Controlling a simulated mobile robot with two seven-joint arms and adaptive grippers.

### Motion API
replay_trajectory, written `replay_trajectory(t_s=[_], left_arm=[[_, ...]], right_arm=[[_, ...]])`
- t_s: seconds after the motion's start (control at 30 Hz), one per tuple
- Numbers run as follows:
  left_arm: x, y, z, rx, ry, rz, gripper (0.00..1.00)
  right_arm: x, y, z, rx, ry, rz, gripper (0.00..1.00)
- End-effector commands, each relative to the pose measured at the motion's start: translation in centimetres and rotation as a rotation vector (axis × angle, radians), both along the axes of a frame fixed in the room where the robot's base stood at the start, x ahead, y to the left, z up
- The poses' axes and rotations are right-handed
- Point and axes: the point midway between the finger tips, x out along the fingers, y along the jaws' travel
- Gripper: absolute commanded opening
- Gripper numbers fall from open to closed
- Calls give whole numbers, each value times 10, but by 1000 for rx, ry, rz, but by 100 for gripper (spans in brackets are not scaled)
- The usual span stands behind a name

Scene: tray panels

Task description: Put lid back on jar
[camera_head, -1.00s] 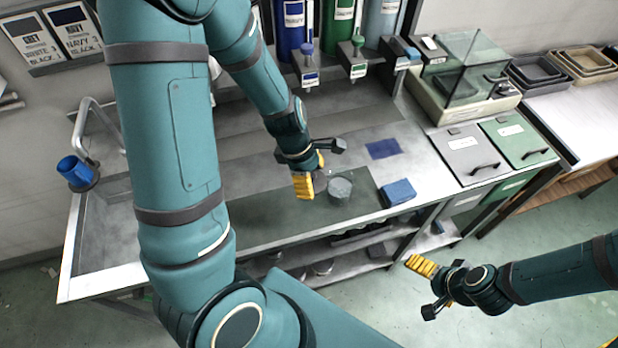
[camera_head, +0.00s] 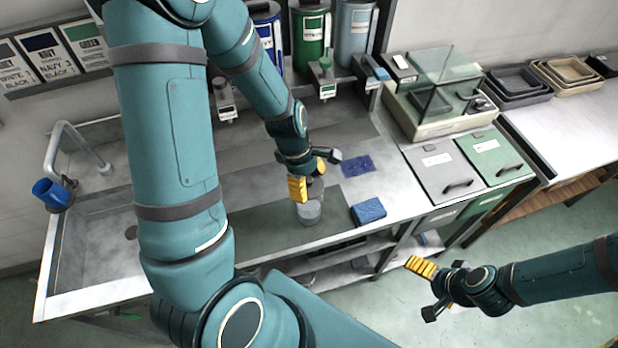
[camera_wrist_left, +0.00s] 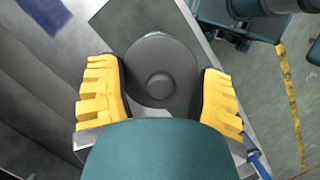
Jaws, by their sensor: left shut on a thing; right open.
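The jar (camera_head: 309,213) is a small clear, greyish vessel standing upright near the front edge of the workbench. My left gripper (camera_head: 311,188) is at the jar's upper end. It is shut on a dark grey round lid (camera_wrist_left: 160,55) with a knob in its middle, which sits between the yellow fingers in the left wrist view. The lid hides the jar there, so I cannot tell whether it touches the jar's rim. My right gripper (camera_head: 428,285) is open and empty, out over the floor in front of the bench.
A blue sponge-like block (camera_head: 368,211) lies right of the jar, and a dark blue cloth patch (camera_head: 357,165) lies behind it. Canisters with dispensers (camera_head: 310,40) stand at the back. Grey and green lidded bins (camera_head: 445,177) are at the right. The bench left of the jar is clear.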

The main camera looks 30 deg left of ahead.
Motion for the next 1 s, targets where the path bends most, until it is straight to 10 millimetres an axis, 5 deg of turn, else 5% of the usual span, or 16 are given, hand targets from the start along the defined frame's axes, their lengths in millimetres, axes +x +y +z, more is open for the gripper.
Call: replay_trajectory(t_s=[0.5,1.0], left_arm=[[0,0,-46,0,0,1,45],[0,0,-49,0,1,2,45]], right_arm=[[0,0,-35,-3,-1,-5,100],[0,0,-37,-4,-2,-6,100]])
